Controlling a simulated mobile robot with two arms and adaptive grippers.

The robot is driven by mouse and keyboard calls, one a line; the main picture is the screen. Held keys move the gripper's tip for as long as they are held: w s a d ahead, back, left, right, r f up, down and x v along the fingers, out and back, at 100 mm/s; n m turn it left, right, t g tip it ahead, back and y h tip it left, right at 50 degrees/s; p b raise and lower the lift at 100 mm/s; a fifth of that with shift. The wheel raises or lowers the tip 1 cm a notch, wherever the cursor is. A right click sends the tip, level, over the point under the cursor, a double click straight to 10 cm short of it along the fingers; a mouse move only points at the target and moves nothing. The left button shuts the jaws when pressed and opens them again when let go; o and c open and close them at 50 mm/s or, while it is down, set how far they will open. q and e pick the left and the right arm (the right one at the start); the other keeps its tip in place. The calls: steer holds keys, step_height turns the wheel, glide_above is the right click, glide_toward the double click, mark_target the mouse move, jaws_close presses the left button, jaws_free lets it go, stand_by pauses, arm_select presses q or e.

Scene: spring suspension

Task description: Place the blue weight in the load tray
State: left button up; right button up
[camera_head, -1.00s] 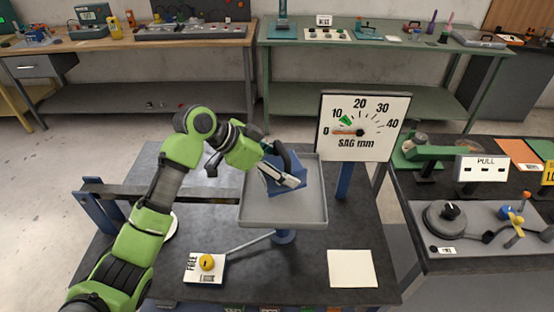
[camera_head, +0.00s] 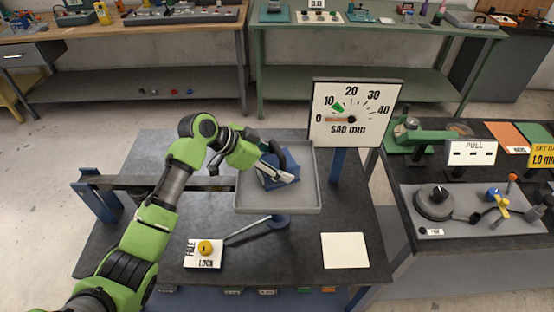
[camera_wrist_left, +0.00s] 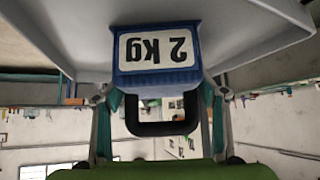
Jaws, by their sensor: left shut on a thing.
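The blue weight (camera_head: 272,183) is held by my left gripper (camera_head: 284,172) over the grey load tray (camera_head: 312,201). In the left wrist view the weight (camera_wrist_left: 155,50) shows a white "2 kg" label, upside down, and a black handle between the gripper fingers (camera_wrist_left: 160,105). The weight's base appears at or very near the tray floor (camera_wrist_left: 75,35); I cannot tell whether they touch. My gripper is shut on the weight. The gauge (camera_head: 352,112) labelled SAG mm has its needle near 0. My right gripper is not in view.
A yellow knob (camera_head: 205,247) on a FREE/LOCK plate stands in front of the tray. A blank white card (camera_head: 345,250) lies at the right. The gauge stands close behind the tray's right side. Another bench (camera_head: 465,240) with instruments is at the right.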

arm_select(q)
steer(key=o, duration=1.8)
steer(key=shift+c, duration=0.2)
steer(key=o, duration=0.3)
steer(key=shift+s+r, duration=0.1)
steer(key=shift+s, duration=0.1)
steer(key=shift+a+r, duration=0.2)
steer(key=shift+a, duration=0.05)
steer(key=shift+b+v, duration=1.7)
steer(key=shift+v, duration=3.95)
steer(key=shift+r, duration=0.1)
